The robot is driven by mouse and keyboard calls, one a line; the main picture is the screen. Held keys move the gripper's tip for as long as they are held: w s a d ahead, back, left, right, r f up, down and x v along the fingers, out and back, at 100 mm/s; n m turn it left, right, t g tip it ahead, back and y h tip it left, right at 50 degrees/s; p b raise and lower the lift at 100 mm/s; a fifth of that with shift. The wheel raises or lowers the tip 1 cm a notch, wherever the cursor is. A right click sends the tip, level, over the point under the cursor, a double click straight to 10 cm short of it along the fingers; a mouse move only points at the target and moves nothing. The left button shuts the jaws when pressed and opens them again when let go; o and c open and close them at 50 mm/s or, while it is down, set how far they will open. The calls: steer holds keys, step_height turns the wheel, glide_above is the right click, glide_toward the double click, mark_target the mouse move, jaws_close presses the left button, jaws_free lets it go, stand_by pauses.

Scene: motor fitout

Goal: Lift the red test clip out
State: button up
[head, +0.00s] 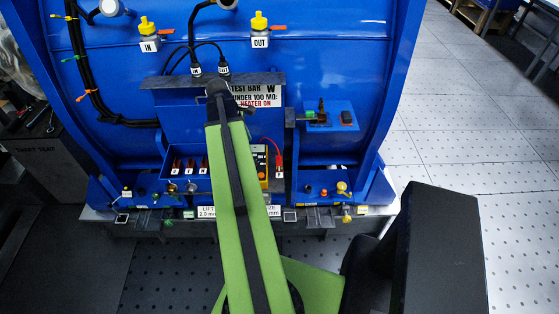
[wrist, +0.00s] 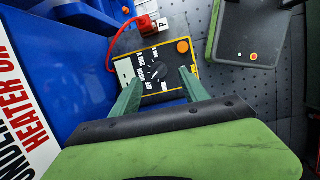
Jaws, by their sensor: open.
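A red test clip (head: 279,160) with a red lead stands in a blue holder with a white label, just right of the yellow-edged meter (head: 264,166) in the head view. In the wrist view the red clip (wrist: 143,20) and its curved lead show at the top, beside a white tag. The meter (wrist: 155,73), with a dial and orange button, lies below it there. My gripper (wrist: 160,76) is open and empty, its green fingers apart over the meter's face, short of the clip. In the head view my arm hides the gripper and part of the meter.
A test bar sign (head: 258,95) hangs above the meter. Several red pieces (head: 190,165) stand in labelled slots to the left. A blue box with a small device (head: 330,117) is at right.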

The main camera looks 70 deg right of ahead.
glide_toward(278, 157)
steer(key=shift+g, duration=0.3)
steer(key=b+x, duration=0.3)
steer(key=b, duration=0.1)
steer(key=b+x, duration=0.2)
steer(key=shift+w+a+f, duration=0.1)
steer(key=shift+w+f, duration=0.15)
steer(key=shift+f, duration=0.2)
steer(key=shift+s+f, duration=0.1)
steer(key=b+x, duration=0.5)
steer(key=shift+f+b, duration=0.15)
steer(key=shift+b, duration=0.2)
jaws_close()
